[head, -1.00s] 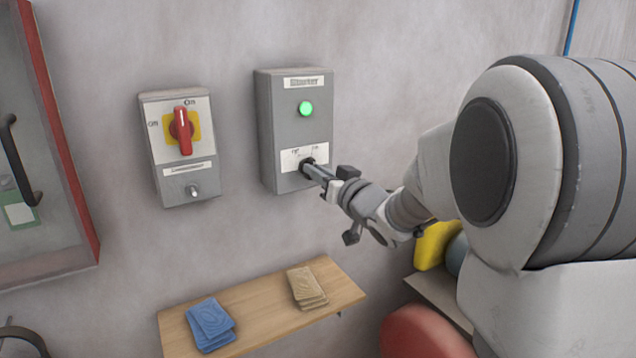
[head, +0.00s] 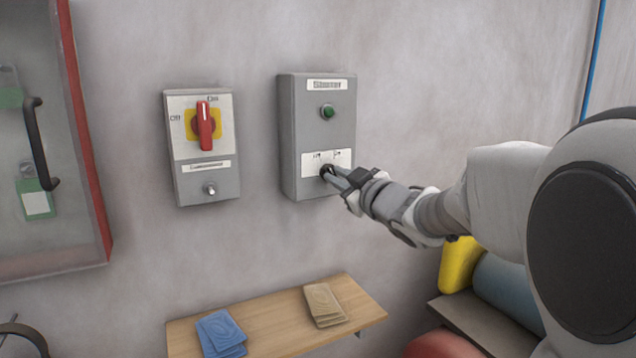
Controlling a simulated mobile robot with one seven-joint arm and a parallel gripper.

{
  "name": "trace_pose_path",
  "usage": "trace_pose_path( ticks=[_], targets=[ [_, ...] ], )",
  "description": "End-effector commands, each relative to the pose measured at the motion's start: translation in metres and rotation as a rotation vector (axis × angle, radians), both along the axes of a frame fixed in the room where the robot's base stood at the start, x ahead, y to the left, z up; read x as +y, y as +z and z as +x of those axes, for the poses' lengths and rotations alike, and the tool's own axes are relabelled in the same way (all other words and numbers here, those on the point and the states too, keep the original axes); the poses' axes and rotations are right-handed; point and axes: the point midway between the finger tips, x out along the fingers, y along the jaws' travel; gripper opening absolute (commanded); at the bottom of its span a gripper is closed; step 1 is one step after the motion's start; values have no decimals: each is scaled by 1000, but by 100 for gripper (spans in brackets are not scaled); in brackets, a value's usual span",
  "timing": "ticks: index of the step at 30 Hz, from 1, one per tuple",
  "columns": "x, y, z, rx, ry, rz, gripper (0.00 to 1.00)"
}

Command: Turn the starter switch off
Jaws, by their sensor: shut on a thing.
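The grey starter box (head: 287,140) is on the wall in the middle of the head view. Its green lamp (head: 328,112) is dark. A white label plate (head: 313,163) with off and on marks sits below the lamp. The black starter switch knob (head: 326,171) is at the plate's lower edge, largely covered by my fingers. My gripper (head: 335,176) reaches in from the right and is shut on the knob. The knob's exact angle is hard to see.
Left of it is a box with a red rotary handle (head: 205,127) on yellow, turned upright toward On. A wooden shelf (head: 275,322) below holds blue bags (head: 220,335) and tan bags (head: 323,305). A red-framed cabinet (head: 85,130) stands at far left.

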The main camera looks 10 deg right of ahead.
Motion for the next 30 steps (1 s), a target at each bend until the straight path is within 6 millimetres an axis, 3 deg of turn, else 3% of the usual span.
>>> trace_pose_path(
  ticks=[16,17,21,30],
  targets=[
    [0,1,0,-9,0,-25,0],
    [0,1,0,-9,0,-25,20],
    [0,0,0,-9,0,-24,45],
    [0,0,-1,-7,0,-23,46]
  ],
)
